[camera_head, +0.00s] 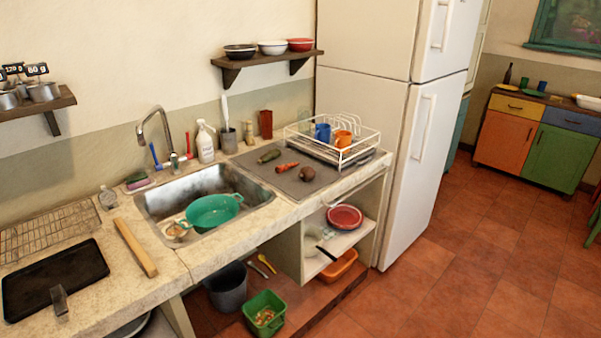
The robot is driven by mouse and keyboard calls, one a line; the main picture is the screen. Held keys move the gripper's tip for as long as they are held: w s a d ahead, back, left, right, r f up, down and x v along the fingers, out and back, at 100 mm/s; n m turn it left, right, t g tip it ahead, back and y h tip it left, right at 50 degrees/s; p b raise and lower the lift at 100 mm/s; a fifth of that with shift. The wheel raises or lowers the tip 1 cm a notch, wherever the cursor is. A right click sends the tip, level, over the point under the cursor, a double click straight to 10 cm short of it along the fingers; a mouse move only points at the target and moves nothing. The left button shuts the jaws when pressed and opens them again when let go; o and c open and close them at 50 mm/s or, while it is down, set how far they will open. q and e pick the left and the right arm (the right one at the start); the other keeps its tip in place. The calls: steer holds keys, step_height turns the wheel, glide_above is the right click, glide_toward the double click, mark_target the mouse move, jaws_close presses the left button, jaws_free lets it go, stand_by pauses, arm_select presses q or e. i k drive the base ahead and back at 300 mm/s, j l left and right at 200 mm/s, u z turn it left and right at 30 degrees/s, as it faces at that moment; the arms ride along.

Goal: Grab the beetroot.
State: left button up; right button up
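The beetroot (307,174) looks like a small, dark brownish-red round thing. It lies on a grey mat (283,185) on the counter, right of the sink and in front of the dish rack. A reddish-orange carrot (287,167) lies just left of it, and a dark green vegetable (269,156) lies further left. No gripper of mine shows in the head view.
A white wire dish rack (358,150) with a blue mug (321,132) and an orange mug (342,139) stands behind the beetroot. The sink (165,202) holds a green colander (212,211). A white fridge (408,165) stands at the counter's right end. Open floor lies to the right.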

mark_target(307, 174)
steer(key=i+l+z, duration=0.15)
steer(key=i, duration=0.4)
steer(key=i+l+z, duration=0.15)
steer(key=i, duration=0.4)
